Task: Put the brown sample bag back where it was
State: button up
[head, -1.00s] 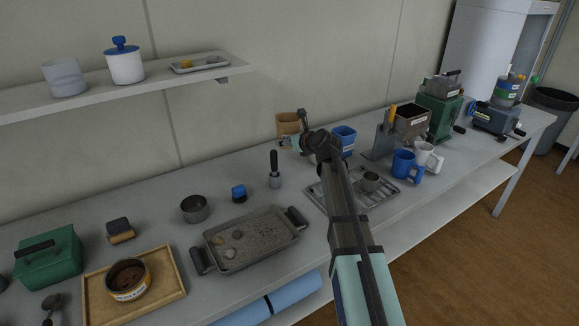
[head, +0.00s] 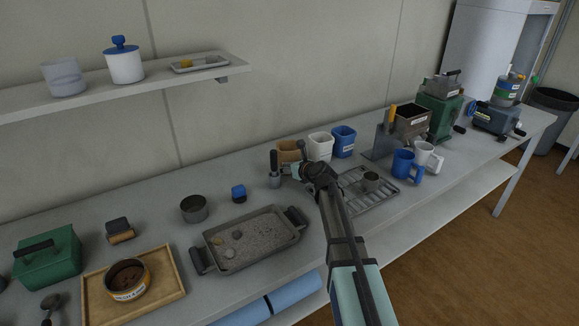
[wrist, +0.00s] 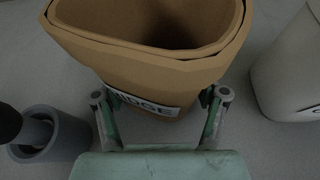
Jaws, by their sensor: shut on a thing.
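The brown sample bag (head: 288,148) is open-topped, with a label that partly reads "IDGE". It stands upright at the back of the bench, left of the white bag (head: 320,145) and the blue bag (head: 344,141). My gripper (head: 293,169) is shut on the brown bag from the front. In the wrist view, the brown bag (wrist: 130,65) sits between the two fingers of my gripper (wrist: 161,102), with its label facing me. Its base is mostly hidden, so I cannot tell whether it touches the bench.
A grey holder (head: 275,181) with a black-handled tool stands close left of the brown bag; it shows in the wrist view (wrist: 45,135). The white bag (wrist: 292,75) is close on the right. A metal rack (head: 372,200) and a grey tray (head: 255,240) lie nearer the front.

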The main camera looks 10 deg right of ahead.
jog(key=shift+f, duration=0.15)
jog(key=o, duration=1.3)
jog(key=shift+r, duration=0.2)
jog(key=v, duration=1.2)
jog(key=shift+b, duration=0.3)
